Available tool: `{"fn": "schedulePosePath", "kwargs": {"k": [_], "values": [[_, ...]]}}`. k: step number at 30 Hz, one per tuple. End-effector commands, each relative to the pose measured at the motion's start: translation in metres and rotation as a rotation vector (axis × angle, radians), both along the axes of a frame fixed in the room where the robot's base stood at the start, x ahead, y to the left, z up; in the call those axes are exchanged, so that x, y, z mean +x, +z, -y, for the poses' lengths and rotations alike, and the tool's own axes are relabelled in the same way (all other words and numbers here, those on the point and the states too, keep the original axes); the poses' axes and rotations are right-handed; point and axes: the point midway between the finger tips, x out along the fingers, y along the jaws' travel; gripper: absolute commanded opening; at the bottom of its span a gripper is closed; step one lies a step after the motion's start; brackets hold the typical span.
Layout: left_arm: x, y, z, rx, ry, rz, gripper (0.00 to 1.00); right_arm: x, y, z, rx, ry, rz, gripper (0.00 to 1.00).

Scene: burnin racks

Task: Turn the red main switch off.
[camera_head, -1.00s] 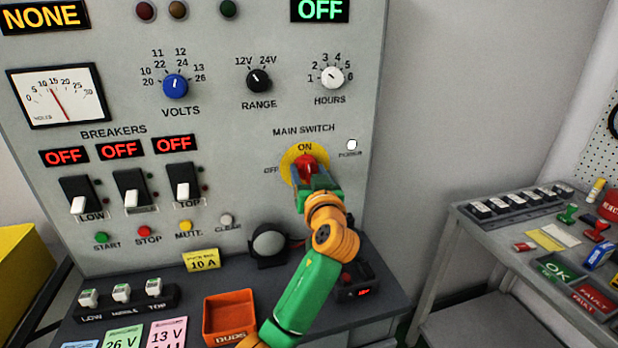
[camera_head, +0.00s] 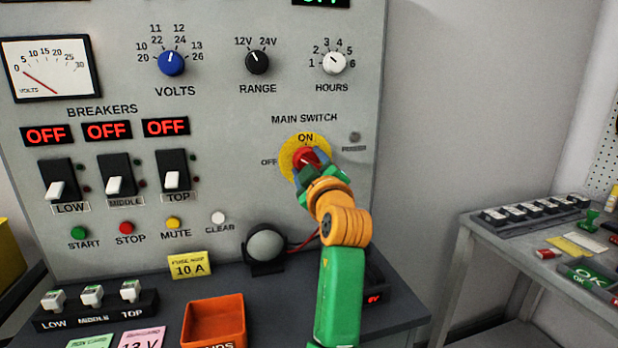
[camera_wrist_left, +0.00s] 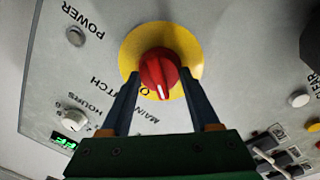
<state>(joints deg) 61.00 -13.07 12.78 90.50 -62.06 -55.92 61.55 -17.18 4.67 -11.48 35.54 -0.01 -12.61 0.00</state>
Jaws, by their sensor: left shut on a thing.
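The red main switch knob (camera_head: 306,157) sits on a yellow disc (camera_head: 287,150) on the grey panel, with ON above it and OFF to its left. My left gripper (camera_head: 304,170) is shut on the knob, and its green and orange arm comes up from below. In the left wrist view the two fingers lie on either side of the red knob (camera_wrist_left: 157,70). Its white mark points down there, turned away from the partly hidden ON label toward the OFF side. The power lamp (camera_head: 355,137) beside the switch is dark. My right gripper is not in view.
The panel also carries breakers (camera_head: 115,176) with red OFF displays, a white hours knob (camera_head: 334,62) and a voltmeter (camera_head: 47,67) reading near zero. An orange bin (camera_head: 214,318) and a round grey device (camera_head: 266,245) stand on the ledge below. A side table (camera_head: 480,236) is at right.

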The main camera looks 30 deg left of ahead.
Motion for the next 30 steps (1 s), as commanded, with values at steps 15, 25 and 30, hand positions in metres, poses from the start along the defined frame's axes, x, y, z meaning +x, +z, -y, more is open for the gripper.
{"fn": "schedulePosePath", "kwargs": {"k": [15, 25, 30], "values": [[0.000, -0.002, 0.001, -0.273, -0.002, 0.321, 0.06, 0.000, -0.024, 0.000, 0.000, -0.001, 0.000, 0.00], [0.001, -0.001, 0.001, -0.360, -0.002, 0.425, 0.06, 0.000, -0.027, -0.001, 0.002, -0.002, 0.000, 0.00], [0.000, -0.001, 0.001, -0.376, -0.001, 0.445, 0.06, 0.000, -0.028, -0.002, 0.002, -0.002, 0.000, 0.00]]}}
